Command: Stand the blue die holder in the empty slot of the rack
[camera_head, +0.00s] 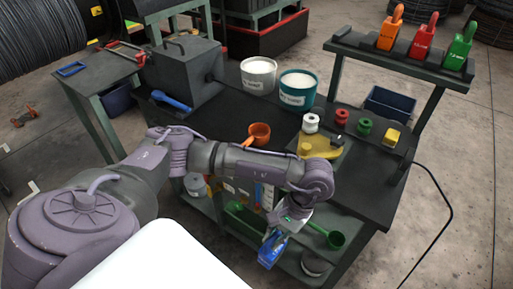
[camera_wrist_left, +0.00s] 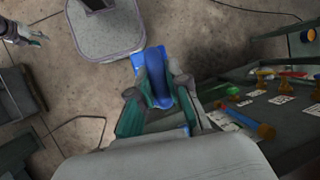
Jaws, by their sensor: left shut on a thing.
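The blue die holder (camera_head: 271,249) hangs from my left gripper (camera_head: 283,233), low in front of the bench. In the left wrist view the gripper (camera_wrist_left: 157,88) is shut on the blue die holder (camera_wrist_left: 153,66), with a finger on each side. The rack (camera_head: 392,55) is the dark raised shelf at the back right. An orange holder (camera_head: 389,32), a red holder (camera_head: 421,42) and a green holder (camera_head: 460,52) stand on it. Its left end is bare. What seems to be my right gripper (camera_wrist_left: 38,38) is small at the wrist view's top left corner; its jaws are unclear.
The left gripper is near the lower shelf, where a green ladle (camera_head: 335,240) sits.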

